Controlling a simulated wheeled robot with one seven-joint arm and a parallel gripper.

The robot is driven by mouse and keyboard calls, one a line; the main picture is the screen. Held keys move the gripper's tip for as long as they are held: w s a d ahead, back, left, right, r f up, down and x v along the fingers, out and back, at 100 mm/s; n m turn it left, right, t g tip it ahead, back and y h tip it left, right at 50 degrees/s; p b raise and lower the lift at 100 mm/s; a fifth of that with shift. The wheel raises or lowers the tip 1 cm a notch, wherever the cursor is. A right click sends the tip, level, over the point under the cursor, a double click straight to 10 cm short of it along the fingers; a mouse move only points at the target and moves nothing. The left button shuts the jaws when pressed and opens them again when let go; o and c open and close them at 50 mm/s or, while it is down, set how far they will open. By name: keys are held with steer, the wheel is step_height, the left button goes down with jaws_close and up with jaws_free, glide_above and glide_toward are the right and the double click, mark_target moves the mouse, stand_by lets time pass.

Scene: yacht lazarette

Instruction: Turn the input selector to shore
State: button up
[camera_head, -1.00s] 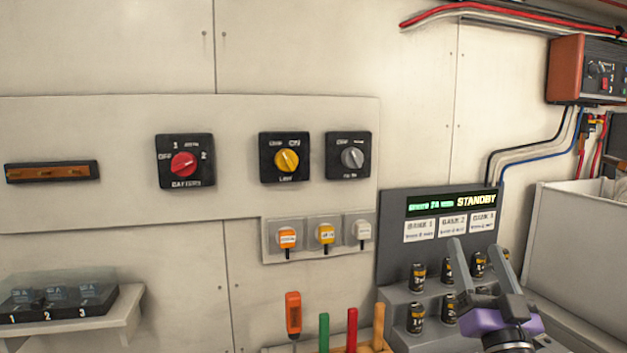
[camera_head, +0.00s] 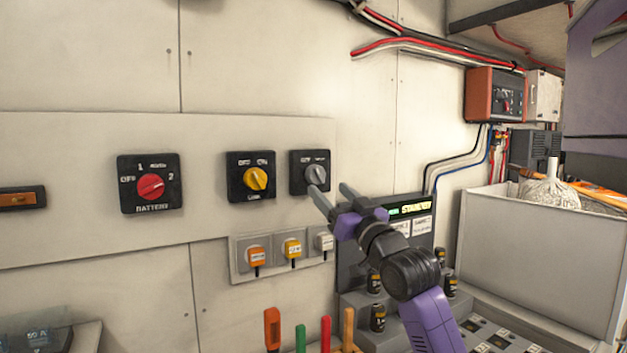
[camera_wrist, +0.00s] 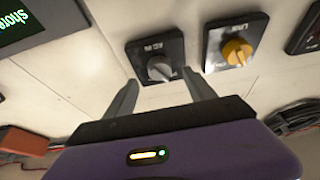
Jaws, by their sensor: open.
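A grey rotary knob (camera_head: 315,174) on a black square plate is the rightmost of the wall switches; its labels are too blurred to read, so I cannot confirm that it is the input selector. In the wrist view the grey knob (camera_wrist: 159,68) lies between and beyond the fingertips. My gripper (camera_head: 331,190) is open and empty in front of the wall, just right of and below this knob. In the wrist view my gripper (camera_wrist: 161,76) has one finger on each side of the knob, with no clear contact.
A yellow knob (camera_head: 256,178) sits close left of the grey one, and a red battery knob (camera_head: 151,186) is farther left. Upright coloured handles (camera_head: 326,333) stand lower down. A grey bin (camera_head: 515,250) is at right.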

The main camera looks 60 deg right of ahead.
mark_target(320, 179)
steer(key=shift+p+x, duration=0.6)
steer(key=shift+x, duration=2.2)
steer(key=shift+s, duration=0.1)
